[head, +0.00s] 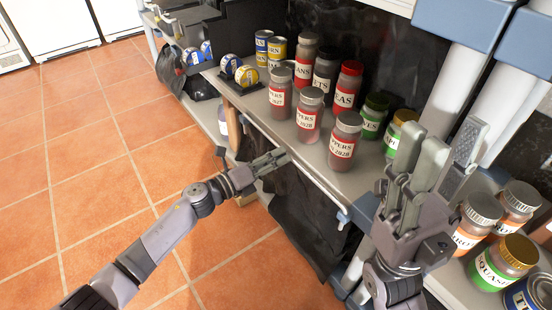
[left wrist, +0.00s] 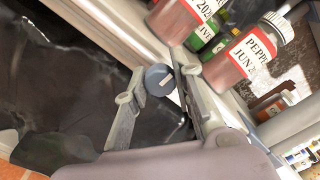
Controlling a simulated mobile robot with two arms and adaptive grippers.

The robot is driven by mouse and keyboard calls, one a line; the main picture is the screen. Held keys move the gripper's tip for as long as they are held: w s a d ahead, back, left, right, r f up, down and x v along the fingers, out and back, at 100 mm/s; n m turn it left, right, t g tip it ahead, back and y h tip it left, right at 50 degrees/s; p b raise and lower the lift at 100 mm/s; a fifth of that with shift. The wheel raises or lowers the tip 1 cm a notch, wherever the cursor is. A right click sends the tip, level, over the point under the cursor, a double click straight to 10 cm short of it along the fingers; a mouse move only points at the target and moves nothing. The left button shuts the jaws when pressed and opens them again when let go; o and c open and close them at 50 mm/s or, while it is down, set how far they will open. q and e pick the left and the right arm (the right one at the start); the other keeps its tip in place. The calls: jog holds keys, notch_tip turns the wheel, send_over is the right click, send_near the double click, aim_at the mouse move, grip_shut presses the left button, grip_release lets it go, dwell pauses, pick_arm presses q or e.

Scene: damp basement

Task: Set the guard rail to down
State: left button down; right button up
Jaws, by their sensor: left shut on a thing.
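The guard rail (head: 312,176) is a thin pale bar along the front edge of the shelf. A blue-grey end piece (head: 343,215) sits near its right end. My left gripper (head: 274,158) is at the rail's front side, its fingers shut on the rail. In the left wrist view a round blue-grey piece (left wrist: 158,78) lies between the fingers (left wrist: 152,88); the exact contact is hard to see. How high the rail sits above the shelf is unclear. My right gripper (head: 443,130) is open and empty, raised in front of the shelf's right part.
Several labelled jars (head: 310,115) stand close behind the rail, with cans (head: 246,74) to their left. More jars (head: 478,215) stand on the right. A dark bag (head: 170,72) lies at the shelf's left end. The tiled floor (head: 90,150) at left is clear.

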pick_arm(q)
jog(key=shift+f, duration=0.3)
jog(key=c, duration=1.6)
grip_release()
jog(key=shift+f, duration=0.1)
jog(key=shift+c, duration=0.2)
jog(key=o, duration=0.3)
jog(key=shift+a, duration=0.1)
jog(key=v, duration=1.2)
